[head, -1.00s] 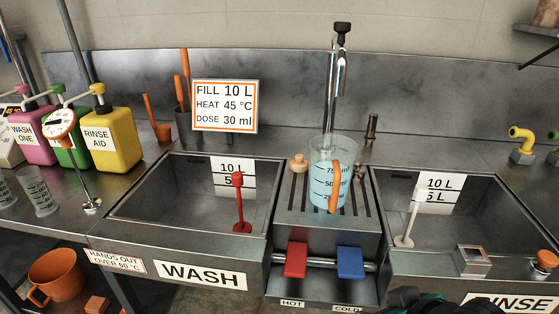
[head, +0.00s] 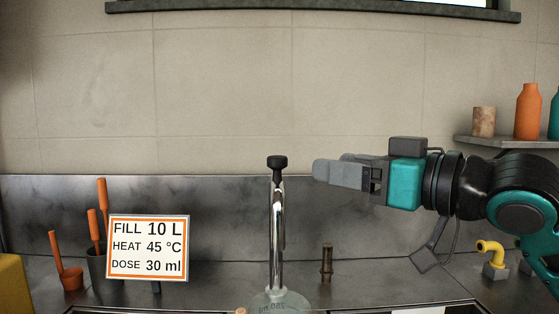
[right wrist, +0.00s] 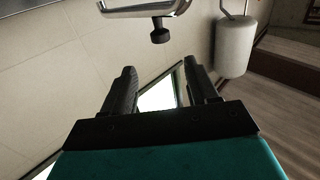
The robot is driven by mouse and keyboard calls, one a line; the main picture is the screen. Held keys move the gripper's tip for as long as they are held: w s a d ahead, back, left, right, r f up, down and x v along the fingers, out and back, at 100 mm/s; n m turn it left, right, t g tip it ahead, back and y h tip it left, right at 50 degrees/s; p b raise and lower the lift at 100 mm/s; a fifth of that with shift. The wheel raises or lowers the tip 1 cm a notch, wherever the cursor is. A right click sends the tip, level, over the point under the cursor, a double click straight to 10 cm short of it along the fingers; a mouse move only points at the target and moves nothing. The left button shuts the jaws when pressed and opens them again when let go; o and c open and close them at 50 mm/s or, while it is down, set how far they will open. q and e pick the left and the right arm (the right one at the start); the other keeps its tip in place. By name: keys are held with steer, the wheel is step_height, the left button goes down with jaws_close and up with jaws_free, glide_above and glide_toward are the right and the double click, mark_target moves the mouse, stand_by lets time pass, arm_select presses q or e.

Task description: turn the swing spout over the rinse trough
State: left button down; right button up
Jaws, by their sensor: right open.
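The chrome swing spout (head: 277,225) stands upright at the middle of the back, with a black knob (head: 277,163) on top. In the head view it appears to point toward me, above the clear measuring jug (head: 278,303), whose top alone shows. My right gripper (head: 322,170) is open and empty, just right of the knob at about its height, with a gap between them. In the right wrist view the knob (right wrist: 160,32) and a chrome piece of the spout (right wrist: 145,8) lie beyond the open fingertips (right wrist: 158,75). Only the back edge of the rinse trough (head: 430,307) shows. My left gripper is not in view.
A dosing sign (head: 148,248) stands left of the spout. A short brass post (head: 326,262) and a yellow elbow tap (head: 491,252) are to the right. A shelf (head: 510,142) with bottles is at upper right. Air left of the knob is clear.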

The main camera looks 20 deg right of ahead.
mark_target(284, 160)
steer(key=p+x, duration=0.1)
steer(key=x, duration=1.1)
steer(key=shift+w+a+f+p, duration=0.1)
steer(key=shift+w+a+p, duration=0.15)
steer(key=shift+p, duration=0.1)
jaws_close()
